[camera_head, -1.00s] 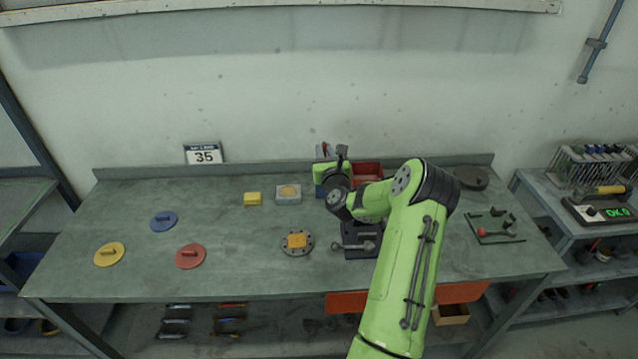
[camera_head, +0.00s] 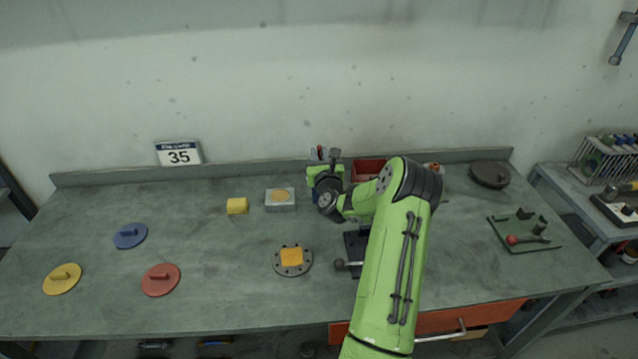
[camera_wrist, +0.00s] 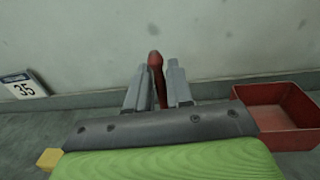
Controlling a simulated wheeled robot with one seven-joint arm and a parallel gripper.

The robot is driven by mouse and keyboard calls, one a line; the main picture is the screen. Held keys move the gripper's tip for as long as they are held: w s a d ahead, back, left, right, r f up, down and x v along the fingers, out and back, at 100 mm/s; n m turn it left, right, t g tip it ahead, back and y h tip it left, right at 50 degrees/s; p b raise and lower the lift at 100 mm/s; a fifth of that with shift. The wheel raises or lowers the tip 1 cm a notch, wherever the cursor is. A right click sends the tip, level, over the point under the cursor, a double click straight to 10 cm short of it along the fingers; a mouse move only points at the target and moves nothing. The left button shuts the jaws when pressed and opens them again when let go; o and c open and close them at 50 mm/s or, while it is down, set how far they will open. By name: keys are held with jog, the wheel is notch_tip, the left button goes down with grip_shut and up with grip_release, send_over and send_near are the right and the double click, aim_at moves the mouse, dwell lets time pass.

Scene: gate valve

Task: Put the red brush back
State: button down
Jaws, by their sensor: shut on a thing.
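My gripper (camera_wrist: 160,92) is shut on the red brush (camera_wrist: 155,70) in the wrist view. The brush's red, rounded end stands upright between the two grey fingers. Its lower part is hidden by my gripper. In the head view, my gripper (camera_head: 323,155) is near the back edge of the workbench, left of the red bin, and only a small bit of red shows between the fingers.
The red open bin (camera_head: 368,168) stands right of my gripper, also in the wrist view (camera_wrist: 282,112). The workbench (camera_head: 215,235) holds a yellow block (camera_head: 237,206), a grey block (camera_head: 280,199), a round flange (camera_head: 292,261) and coloured discs. A green board (camera_head: 523,232) lies right.

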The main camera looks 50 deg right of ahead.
notch_tip(320, 180, down, 5)
jog(key=shift+b, duration=0.9)
jog(key=shift+r, duration=0.1)
jog(key=c, duration=1)
grip_release()
